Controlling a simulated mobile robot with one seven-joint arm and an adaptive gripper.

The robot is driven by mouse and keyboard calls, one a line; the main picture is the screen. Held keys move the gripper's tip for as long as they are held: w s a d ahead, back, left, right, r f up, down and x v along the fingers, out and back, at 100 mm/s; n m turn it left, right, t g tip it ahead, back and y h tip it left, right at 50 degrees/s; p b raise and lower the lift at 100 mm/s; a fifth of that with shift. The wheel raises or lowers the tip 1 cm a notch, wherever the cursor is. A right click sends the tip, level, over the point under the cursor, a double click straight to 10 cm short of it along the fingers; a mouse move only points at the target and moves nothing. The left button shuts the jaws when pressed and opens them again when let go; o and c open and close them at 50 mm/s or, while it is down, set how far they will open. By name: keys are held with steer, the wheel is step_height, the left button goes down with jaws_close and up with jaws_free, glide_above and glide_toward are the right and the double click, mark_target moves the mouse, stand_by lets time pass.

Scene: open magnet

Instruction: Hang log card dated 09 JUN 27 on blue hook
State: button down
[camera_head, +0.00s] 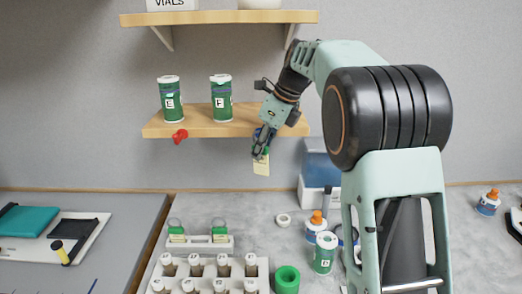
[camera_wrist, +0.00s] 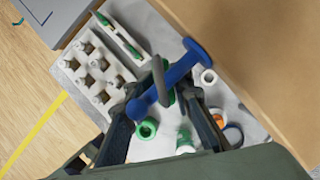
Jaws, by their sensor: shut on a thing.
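My gripper (camera_head: 262,145) is shut on a pale log card (camera_head: 261,167) with a green top, which hangs down below the shelf's front edge. The date on it is too small to read. In the wrist view my gripper (camera_wrist: 162,104) has its dark fingers on both sides of the blue hook (camera_wrist: 180,70), a rod with rounded ends by the shelf edge. A grey loop (camera_wrist: 158,76) stands up between the fingers and overlaps the hook; I cannot tell whether it is around it. In the head view my gripper mostly hides the hook.
A wooden shelf (camera_head: 190,126) carries green jars E (camera_head: 171,100) and F (camera_head: 221,98); a red hook (camera_head: 180,135) is on its front edge. Below stand a card rack (camera_head: 205,243), a vial rack (camera_head: 215,270), a green jar (camera_head: 324,255) and a glue bottle (camera_head: 316,224).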

steer(key=shift+w+d, duration=0.1)
steer(key=shift+w, duration=0.25)
steer(key=c, duration=2)
jaws_free()
steer(key=shift+w, duration=0.15)
steer(key=o, duration=0.3)
steer(key=shift+w+f, duration=0.2)
steer(key=shift+w, duration=0.05)
steer(key=shift+o, duration=0.6)
steer(key=shift+s, duration=0.1)
steer(key=shift+r, duration=0.15)
